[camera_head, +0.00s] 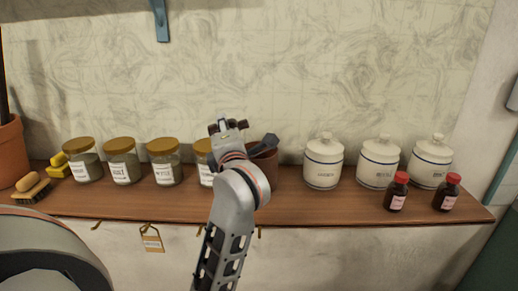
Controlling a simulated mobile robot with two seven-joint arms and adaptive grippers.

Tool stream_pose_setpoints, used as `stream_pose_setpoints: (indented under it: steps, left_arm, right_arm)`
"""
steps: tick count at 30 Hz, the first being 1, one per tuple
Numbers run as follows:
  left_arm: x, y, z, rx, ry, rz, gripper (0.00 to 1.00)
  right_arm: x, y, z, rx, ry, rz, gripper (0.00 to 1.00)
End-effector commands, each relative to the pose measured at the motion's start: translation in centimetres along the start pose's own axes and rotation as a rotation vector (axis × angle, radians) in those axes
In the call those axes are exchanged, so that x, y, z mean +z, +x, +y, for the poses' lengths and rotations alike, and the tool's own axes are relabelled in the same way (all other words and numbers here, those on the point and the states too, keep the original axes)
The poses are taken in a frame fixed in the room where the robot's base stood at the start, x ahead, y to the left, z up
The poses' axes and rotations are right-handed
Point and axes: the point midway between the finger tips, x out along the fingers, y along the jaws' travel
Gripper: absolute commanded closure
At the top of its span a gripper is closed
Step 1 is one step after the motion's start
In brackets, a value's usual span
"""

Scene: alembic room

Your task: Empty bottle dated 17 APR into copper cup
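Two dark brown bottles with red caps and pale labels stand upright at the right front of the shelf: the left bottle (396,194) and the right bottle (446,194). Their dates are too small to read. A brown, copper-coloured cup (269,168) stands near the middle, partly hidden behind my arm. A dark handle-like piece (264,146) shows at its rim; I cannot tell what it is. My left gripper (228,126) is in front of the wall, just left of the cup. Its fingers are too unclear to judge, and no bottle shows in it. My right gripper is not in view.
Several gold-lidded jars (121,160) stand left of the cup. Three white lidded canisters (323,162) stand to its right, behind the bottles. A brush (32,187), a yellow block (57,164) and a terracotta pot (10,150) are at far left. A tag (152,239) hangs below the shelf edge.

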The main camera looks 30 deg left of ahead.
Motion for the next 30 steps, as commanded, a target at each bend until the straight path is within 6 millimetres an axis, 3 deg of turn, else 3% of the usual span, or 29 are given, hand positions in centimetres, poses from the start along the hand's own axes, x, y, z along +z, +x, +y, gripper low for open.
stream_pose_setpoints:
  steps: [30]
  left_arm:
    - [0.05,-0.04,0.3,0.0,0.042,0.001,0.92]
  right_arm:
    - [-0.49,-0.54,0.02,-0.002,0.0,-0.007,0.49]
